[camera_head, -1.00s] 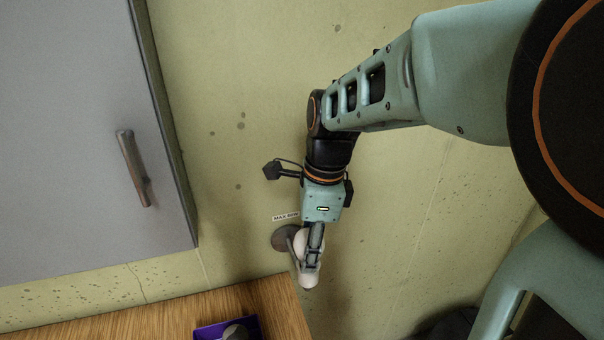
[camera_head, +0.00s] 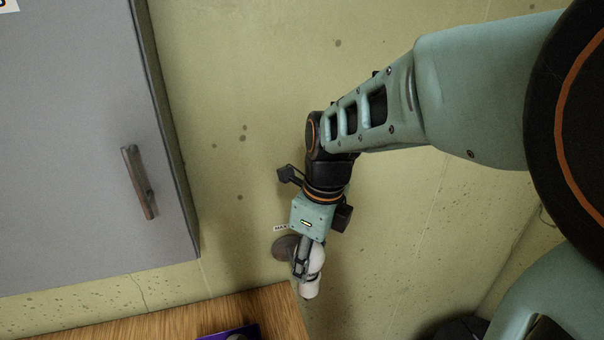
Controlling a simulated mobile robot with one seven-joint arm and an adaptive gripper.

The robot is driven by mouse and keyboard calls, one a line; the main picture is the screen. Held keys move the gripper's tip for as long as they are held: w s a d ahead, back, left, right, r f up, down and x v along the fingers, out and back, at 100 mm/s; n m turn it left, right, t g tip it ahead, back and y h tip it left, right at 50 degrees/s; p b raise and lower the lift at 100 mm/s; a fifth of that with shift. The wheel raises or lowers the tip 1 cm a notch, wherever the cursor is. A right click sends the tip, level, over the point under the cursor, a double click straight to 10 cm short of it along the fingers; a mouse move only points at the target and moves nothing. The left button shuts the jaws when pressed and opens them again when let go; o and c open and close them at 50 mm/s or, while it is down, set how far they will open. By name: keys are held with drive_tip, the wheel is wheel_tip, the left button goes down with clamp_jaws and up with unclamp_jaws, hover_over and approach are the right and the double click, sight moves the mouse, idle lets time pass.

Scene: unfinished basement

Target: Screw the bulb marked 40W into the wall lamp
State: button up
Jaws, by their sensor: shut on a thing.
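The wall lamp's round dark plate (camera_head: 285,247) is on the wall, just above the wooden top's right corner. My gripper (camera_head: 302,270) points down in front of it and is shut on a white, rounded bulb (camera_head: 317,258). The fingers cover part of the bulb, and no wattage mark can be read on it. A pale cylindrical part (camera_head: 309,290) shows directly below the fingers, apparently the lamp's socket. I cannot tell how far the bulb sits in it. A small label (camera_head: 282,228) above the plate is partly hidden by my gripper.
A grey cabinet (camera_head: 80,150) with a metal handle (camera_head: 139,182) hangs at left. A wooden top (camera_head: 200,315) lies below, with a purple tray (camera_head: 238,332) cut off at the bottom edge; a rounded thing shows in it. Bare wall lies right of my gripper.

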drive_tip(key=shift+w+r+m, duration=0.1)
drive_tip(key=shift+w+m, duration=0.05)
drive_tip(key=shift+m, duration=0.25)
drive_tip(key=shift+m, duration=1.7)
drive_tip(key=o, duration=1.2)
